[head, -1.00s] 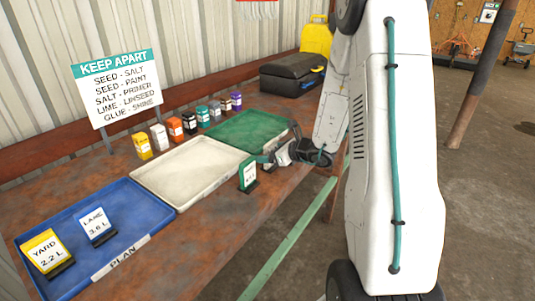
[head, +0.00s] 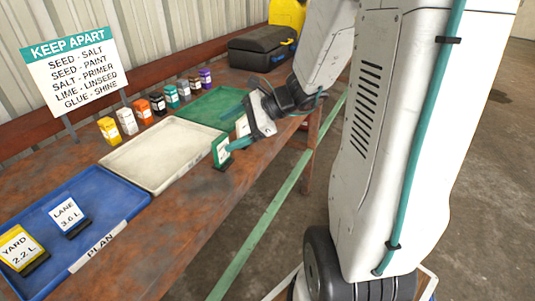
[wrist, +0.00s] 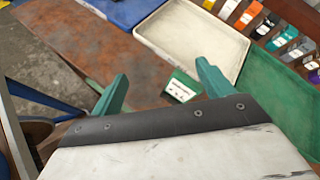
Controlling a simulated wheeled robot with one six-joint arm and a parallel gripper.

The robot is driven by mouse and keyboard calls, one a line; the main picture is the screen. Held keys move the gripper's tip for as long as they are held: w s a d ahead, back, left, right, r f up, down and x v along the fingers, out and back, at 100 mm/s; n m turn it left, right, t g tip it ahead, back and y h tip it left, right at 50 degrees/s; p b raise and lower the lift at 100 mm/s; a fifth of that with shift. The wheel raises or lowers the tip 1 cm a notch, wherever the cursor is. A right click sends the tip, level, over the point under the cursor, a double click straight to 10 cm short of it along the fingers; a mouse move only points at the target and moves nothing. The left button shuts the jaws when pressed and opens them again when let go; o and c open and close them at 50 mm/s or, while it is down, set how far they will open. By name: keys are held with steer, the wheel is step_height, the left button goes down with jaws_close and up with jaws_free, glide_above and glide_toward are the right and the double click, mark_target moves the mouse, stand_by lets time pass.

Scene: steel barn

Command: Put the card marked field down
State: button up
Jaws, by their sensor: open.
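A green card (head: 221,150) with a white label stands upright in a dark foot on the bench, near its front edge and beside the cream tray. Its words are too small to read, so I cannot tell if it says field. My gripper (head: 229,130) is open, low over the bench just right of the card. In the wrist view the green card (wrist: 182,86) shows beyond my open teal fingers (wrist: 161,70), nearer the right one. A yellow YARD card (head: 20,248) and a blue LANE card (head: 68,217) stand in the blue tray (head: 120,203).
The cream tray (head: 155,158) is empty, with the green tray (head: 215,103) behind it. Several small coloured boxes (head: 155,104) line the back, beside the KEEP APART sign (head: 75,70). A black case (head: 262,50) stands at the far end. Bare bench lies along the front edge.

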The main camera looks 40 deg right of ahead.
steer(key=s+a+r+n+g+h, duration=0.1)
steer(key=s+a+r+n+g, duration=0.15)
steer(key=s+a+n, duration=0.3)
steer(key=s+a+r+n+g+h, duration=0.1)
steer(key=s+a+r+n+g, duration=0.1)
steer(key=s+a+n+g, duration=0.3)
steer(key=s+d+r+n+t+h, duration=0.1)
steer(key=s+d+r+n+h, duration=0.1)
steer(key=s+n+h, duration=0.5)
steer(key=s+d+n, duration=0.1)
steer(key=s+n, duration=0.3)
steer(key=shift+r, duration=0.1)
